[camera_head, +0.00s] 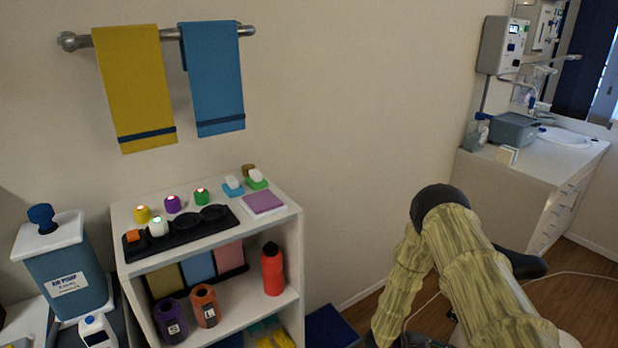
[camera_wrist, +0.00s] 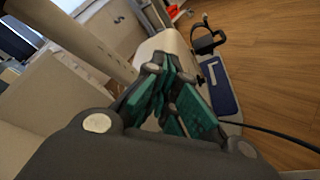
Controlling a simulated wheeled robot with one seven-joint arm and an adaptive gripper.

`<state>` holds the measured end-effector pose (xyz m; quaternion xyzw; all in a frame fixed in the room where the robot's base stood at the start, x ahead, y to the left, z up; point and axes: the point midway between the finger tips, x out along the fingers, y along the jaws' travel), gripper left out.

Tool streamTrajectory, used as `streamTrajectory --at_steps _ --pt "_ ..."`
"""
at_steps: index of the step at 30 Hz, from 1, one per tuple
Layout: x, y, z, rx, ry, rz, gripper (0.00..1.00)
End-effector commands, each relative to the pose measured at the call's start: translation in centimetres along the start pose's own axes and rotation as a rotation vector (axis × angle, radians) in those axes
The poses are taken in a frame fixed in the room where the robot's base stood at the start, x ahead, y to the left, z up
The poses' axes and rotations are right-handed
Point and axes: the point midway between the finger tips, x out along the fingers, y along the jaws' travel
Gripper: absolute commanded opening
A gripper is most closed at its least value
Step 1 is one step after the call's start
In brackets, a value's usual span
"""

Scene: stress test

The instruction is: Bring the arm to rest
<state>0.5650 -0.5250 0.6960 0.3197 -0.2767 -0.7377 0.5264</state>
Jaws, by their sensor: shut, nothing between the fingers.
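My arm (camera_head: 470,260) is at the lower right of the head view, bent, with pale yellow ribbed links and a dark joint at its top. It is in front of the wall and floor, to the right of the shelf unit. My gripper (camera_wrist: 165,68) shows in the wrist view, with dark knuckles and green fingers converging at the tips. It is shut and holds nothing. The head view does not show the fingertips clearly.
A white shelf unit (camera_head: 296,220) with cups, bottles and small items stands left of the arm. Yellow (camera_head: 135,85) and blue (camera_head: 212,80) towels hang above it. A sink counter (camera_head: 530,165) is at the right. Wooden floor (camera_wrist: 275,70) lies right in the wrist view, with a dark cable.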

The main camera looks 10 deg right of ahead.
Motion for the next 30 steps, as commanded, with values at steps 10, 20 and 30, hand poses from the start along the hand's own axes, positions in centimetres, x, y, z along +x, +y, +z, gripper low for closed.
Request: streamTrajectory --at_steps 10,20,30 --pt "-1.8 -1.4 -1.4 0.156 0.222 0.030 0.00" --pt "-6.7 -5.9 -2.4 0.377 0.610 -0.112 0.00" --pt "-13.4 -13.4 0.8 0.493 0.868 -0.502 0.00"
